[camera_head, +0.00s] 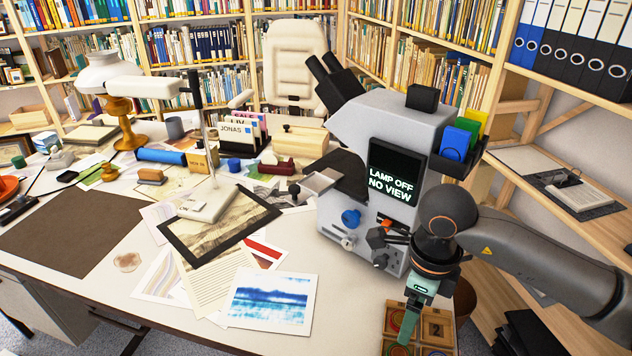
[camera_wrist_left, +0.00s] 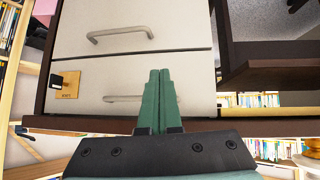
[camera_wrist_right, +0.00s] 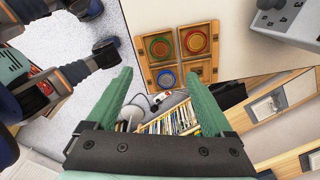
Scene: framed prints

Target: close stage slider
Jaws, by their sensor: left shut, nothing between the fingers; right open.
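The grey microscope (camera_head: 395,125) stands at the right of the desk, its screen (camera_head: 391,178) reading "LAMP OFF NO VIEW". A blue knob (camera_head: 350,217), a silver knob (camera_head: 348,241), black knobs (camera_head: 376,237) and a small orange part (camera_head: 384,222) are on its lower front. I cannot tell which part is the stage slider. My right gripper (camera_head: 408,322) is open and empty in front of the microscope, above a wooden tray (camera_wrist_right: 176,27). My left gripper (camera_wrist_left: 157,80) is shut and empty in front of drawers, outside the head view.
The tray's compartments hold coloured rings. Prints and papers (camera_head: 268,302) cover the desk's middle, with a white stand lamp (camera_head: 208,203) among them. Drawers with metal handles (camera_wrist_left: 120,32) face my left gripper. Shelves (camera_head: 560,160) stand right of my right arm.

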